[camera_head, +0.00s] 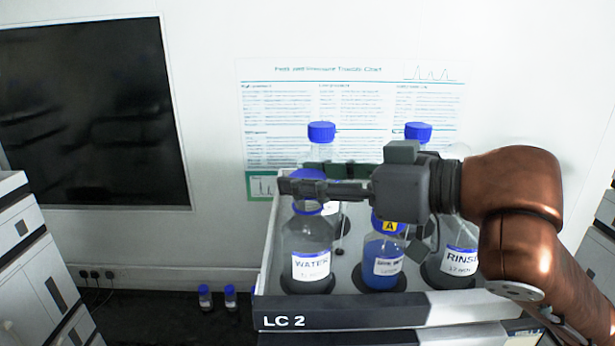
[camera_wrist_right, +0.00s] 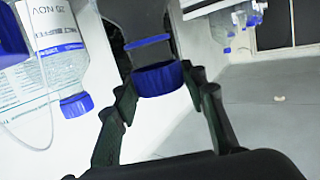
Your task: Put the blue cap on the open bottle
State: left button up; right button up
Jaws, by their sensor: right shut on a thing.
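The open bottle is the clear bottle labelled WATER (camera_head: 312,262), standing upright at the front left of the tray, with a blue ring at its neck. My right gripper (camera_head: 300,186) reaches in from the right at the top of this bottle. It is shut on the blue cap (camera_head: 312,174), which the fingers partly hide in the head view. In the right wrist view, the blue cap (camera_wrist_right: 158,78) sits between the fingertips (camera_wrist_right: 160,88), in line with the bottle's neck and blue ring (camera_wrist_right: 148,41). I cannot tell whether the cap is seated on the neck. My left gripper is not in view.
The LC 2 tray (camera_head: 380,312) also holds a blue-liquid bottle (camera_head: 383,264) tagged A, a RINSE bottle (camera_head: 459,262) and capped bottles behind (camera_head: 321,132), (camera_head: 418,132). Thin tubing runs near them.

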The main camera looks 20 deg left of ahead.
jog(key=shift+w+f+b, duration=0.1)
jog(key=shift+f+b, duration=0.2)
jog(key=shift+f, duration=0.55)
dwell(0.6)
jog(key=o, duration=1)
jog(key=v, duration=1.2)
jog(key=shift+a, duration=0.1)
dwell(0.3)
